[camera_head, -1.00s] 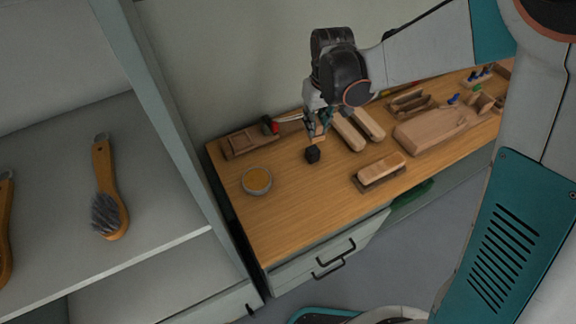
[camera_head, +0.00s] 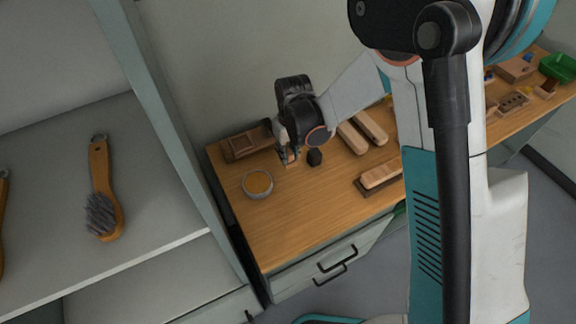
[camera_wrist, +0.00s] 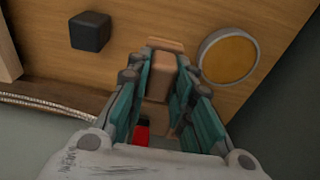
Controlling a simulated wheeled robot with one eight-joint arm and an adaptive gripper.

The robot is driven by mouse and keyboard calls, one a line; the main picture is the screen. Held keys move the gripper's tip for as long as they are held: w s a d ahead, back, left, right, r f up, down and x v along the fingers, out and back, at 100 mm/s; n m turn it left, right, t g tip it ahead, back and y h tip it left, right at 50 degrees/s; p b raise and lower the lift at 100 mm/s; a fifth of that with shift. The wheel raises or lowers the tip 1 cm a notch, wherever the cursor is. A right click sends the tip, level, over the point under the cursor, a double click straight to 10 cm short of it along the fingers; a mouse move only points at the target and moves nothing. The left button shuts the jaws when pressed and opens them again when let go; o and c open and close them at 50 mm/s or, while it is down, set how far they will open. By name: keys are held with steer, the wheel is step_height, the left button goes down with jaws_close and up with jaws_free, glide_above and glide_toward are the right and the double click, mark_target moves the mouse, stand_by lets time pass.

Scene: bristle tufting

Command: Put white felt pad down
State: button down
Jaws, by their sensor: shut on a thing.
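My gripper (camera_head: 290,159) is low over the left part of the wooden workbench (camera_head: 300,215), between a round bowl and a black cube. In the wrist view the fingers (camera_wrist: 165,72) are shut on a small tan block (camera_wrist: 159,76). It looks tan, not white, and I cannot tell whether it is the felt pad. A flat tan edge shows just beyond the fingertips. Whether the held block touches the bench is unclear. No clearly white pad shows in either view.
The grey bowl (camera_head: 257,184) with amber contents is close on one side, the black cube (camera_head: 314,157) on the other. A wooden tray (camera_head: 243,146) lies behind. Wooden brush blocks (camera_head: 373,126) lie to the right. The bench front is clear. A shelf holds a brush (camera_head: 103,190).

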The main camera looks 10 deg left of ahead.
mark_target(289, 152)
steer(key=shift+f+b, duration=0.65)
steer(key=shift+f, duration=2.3)
steer(key=shift+f, duration=0.15)
steer(key=c, duration=1.4)
jaws_free()
steer(key=r+p, duration=0.1)
steer(key=r, duration=0.3)
steer(key=r+p, duration=0.1)
steer(key=r, duration=0.3)
steer(key=s+d+r+p, duration=0.1)
steer(key=r, duration=0.3)
steer(key=shift+r, duration=0.15)
